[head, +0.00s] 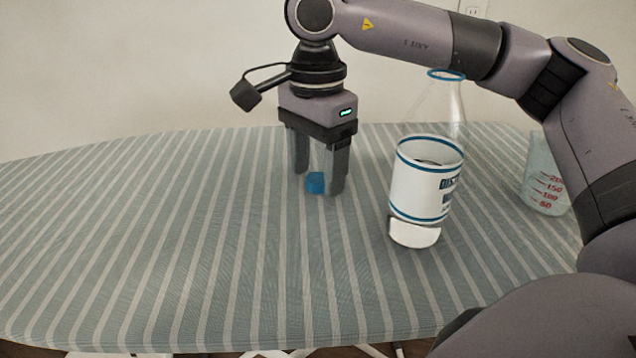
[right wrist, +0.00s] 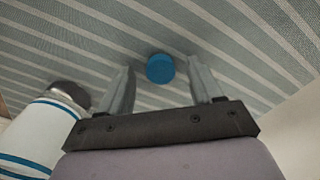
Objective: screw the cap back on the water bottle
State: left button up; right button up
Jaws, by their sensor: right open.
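The blue cap (head: 315,183) sits on the striped cloth. My right gripper (head: 318,182) points straight down over it, open, with a fingertip on either side. In the right wrist view the cap (right wrist: 160,68) lies between the fingertips (right wrist: 162,80), with a gap on each side. The water bottle (head: 424,190) stands to the right of the gripper, with a white label and blue bands. Its clear upper part rises to a capless neck with a blue ring. The bottle (right wrist: 35,135) also shows at the lower left in the right wrist view. My left gripper is out of view.
A clear measuring cup (head: 545,180) with red markings stands at the right, partly behind my right arm. The striped table surface (head: 150,240) is clear to the left and in front. A pale wall is behind.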

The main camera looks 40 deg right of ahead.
jog(key=shift+f, duration=0.35)
jog(key=c, duration=1.1)
jog(key=shift+r, duration=0.15)
